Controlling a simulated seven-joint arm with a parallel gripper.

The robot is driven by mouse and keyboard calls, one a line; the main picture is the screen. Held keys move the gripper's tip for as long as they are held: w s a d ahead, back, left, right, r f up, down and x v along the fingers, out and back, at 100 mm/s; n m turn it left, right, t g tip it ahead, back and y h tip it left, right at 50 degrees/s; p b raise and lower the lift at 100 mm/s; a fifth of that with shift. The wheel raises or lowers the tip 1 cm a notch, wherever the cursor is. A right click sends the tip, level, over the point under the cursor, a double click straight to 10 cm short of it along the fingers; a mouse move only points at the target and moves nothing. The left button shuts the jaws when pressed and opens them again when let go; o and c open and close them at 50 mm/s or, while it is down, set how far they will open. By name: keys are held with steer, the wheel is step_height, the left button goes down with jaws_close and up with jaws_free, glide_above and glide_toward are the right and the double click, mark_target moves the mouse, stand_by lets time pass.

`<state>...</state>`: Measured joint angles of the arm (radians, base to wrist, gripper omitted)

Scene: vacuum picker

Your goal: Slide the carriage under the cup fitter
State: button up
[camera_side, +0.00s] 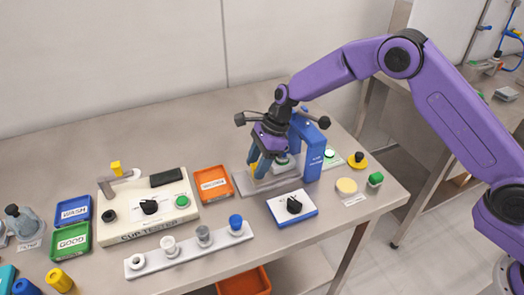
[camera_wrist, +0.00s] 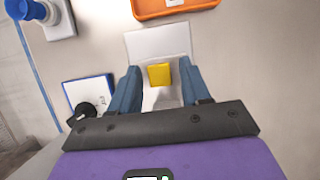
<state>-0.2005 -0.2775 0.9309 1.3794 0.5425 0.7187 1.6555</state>
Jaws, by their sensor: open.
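A yellow block (camera_wrist: 159,75), apparently the carriage's grip, sits on a pale piece at the near end of the plate. My gripper (camera_side: 262,170) is low beside the fitter, its blue fingers (camera_wrist: 161,78) open on either side of the block, with visible gaps. The fingers hide much of the carriage in the side view.
An orange tray (camera_side: 212,196) lies left of the plate. A blue-and-white dial box (camera_side: 307,213) stands in front of it. The cup tester (camera_side: 110,232) and a white rack of cups (camera_side: 152,268) are farther left. The bench's back is clear.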

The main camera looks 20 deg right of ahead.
steer(key=v, duration=1.7)
steer(key=shift+d, duration=0.15)
steer(key=shift+r, duration=0.1)
steer(key=a+h, duration=0.4)
steer(key=a, duration=0.4)
step_height(320, 180, down, 17)
steer(key=shift+d+f, duration=0.1)
steer(key=shift+f, duration=0.05)
jaws_close()
